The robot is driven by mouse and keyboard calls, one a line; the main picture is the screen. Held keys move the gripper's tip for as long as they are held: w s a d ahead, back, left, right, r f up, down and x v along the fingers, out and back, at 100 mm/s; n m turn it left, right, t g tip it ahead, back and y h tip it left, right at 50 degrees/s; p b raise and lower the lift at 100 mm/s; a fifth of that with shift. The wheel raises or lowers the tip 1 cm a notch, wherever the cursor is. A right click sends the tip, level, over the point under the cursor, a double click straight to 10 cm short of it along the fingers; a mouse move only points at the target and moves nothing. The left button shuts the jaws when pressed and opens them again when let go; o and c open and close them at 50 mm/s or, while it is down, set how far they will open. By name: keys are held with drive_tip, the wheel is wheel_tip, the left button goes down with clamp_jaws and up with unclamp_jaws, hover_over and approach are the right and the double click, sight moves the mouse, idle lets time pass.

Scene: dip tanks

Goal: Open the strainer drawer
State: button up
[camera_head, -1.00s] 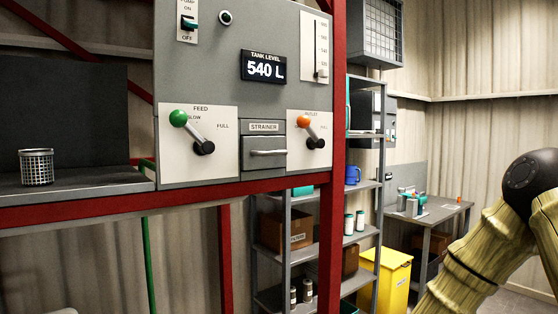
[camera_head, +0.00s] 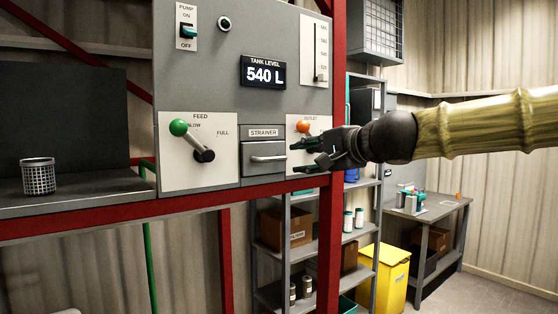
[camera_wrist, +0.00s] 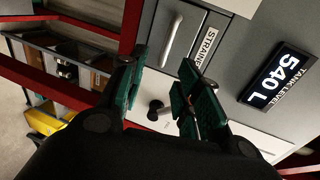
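The strainer drawer (camera_head: 263,158) is a grey front with a light bar handle (camera_head: 268,158) under a STRAINER label, in the lower part of the grey panel. It looks shut. In the wrist view the handle (camera_wrist: 171,40) and the label (camera_wrist: 205,47) show at the top, beyond my fingers. My gripper (camera_head: 300,157) is just right of the drawer, in front of the outlet lever's plate. In the wrist view my gripper (camera_wrist: 160,82) has its two green-padded fingers apart, with nothing held between them. It covers part of the outlet lever.
The outlet lever with its orange knob (camera_head: 303,126) is close above my gripper. The green-knobbed feed lever (camera_head: 179,128) is left of the drawer. A red frame post (camera_head: 331,240) stands below my gripper. A wire basket (camera_head: 38,177) sits on the left shelf.

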sight(280, 159)
drive_tip(key=shift+r+p+x, duration=0.1)
drive_tip(key=shift+r+x, duration=0.05)
drive_tip(key=shift+x, duration=1.6)
drive_tip(key=shift+r+p+x, duration=0.15)
drive_tip(key=shift+x, duration=1.6)
drive_tip(key=shift+r+p+x, duration=0.1)
drive_tip(key=shift+r+x, duration=0.05)
drive_tip(key=shift+x, duration=1.6)
drive_tip(key=shift+a, duration=0.1)
drive_tip(key=shift+f, duration=0.1)
clamp_jaws()
